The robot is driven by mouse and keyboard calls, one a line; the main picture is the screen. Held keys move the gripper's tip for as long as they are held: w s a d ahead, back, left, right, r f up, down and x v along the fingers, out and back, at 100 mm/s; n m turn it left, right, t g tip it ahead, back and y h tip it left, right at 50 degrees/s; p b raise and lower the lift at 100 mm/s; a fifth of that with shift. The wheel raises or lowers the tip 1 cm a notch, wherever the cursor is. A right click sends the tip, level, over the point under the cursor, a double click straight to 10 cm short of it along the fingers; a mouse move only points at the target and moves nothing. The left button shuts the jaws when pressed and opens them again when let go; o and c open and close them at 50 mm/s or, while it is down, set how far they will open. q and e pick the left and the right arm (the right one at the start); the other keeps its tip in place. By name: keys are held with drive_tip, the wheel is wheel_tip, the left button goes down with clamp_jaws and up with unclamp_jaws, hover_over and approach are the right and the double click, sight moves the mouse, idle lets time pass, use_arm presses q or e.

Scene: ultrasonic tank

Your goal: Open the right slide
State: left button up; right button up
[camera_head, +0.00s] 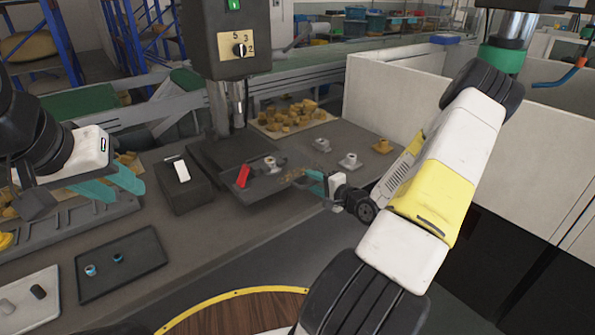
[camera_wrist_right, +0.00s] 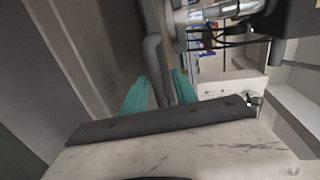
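No part is marked as the right slide. Two candidates stand near the machine column in the head view: a dark box with a white lever (camera_head: 182,171) on the left, and a dark flat tray (camera_head: 262,190) with a red handle (camera_head: 243,176) to its right. My right gripper (camera_head: 312,183) points left at the tray's right end, its teal fingers apart; contact is unclear. In the right wrist view, its fingers (camera_wrist_right: 162,92) stand either side of a grey bar that I cannot identify. My left gripper (camera_head: 122,188) is open and empty above the left of the table.
The machine head (camera_head: 230,40) with a dial stands at the back. Yellow-brown pieces (camera_head: 292,115) lie behind the tray, and small fittings (camera_head: 348,160) stand to its right. A black tray (camera_head: 122,265) lies front left. A white partition (camera_head: 395,95) borders the right.

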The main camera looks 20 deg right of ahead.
drive_tip(key=v, duration=0.8)
drive_tip(key=shift+w, duration=0.1)
idle(0.4)
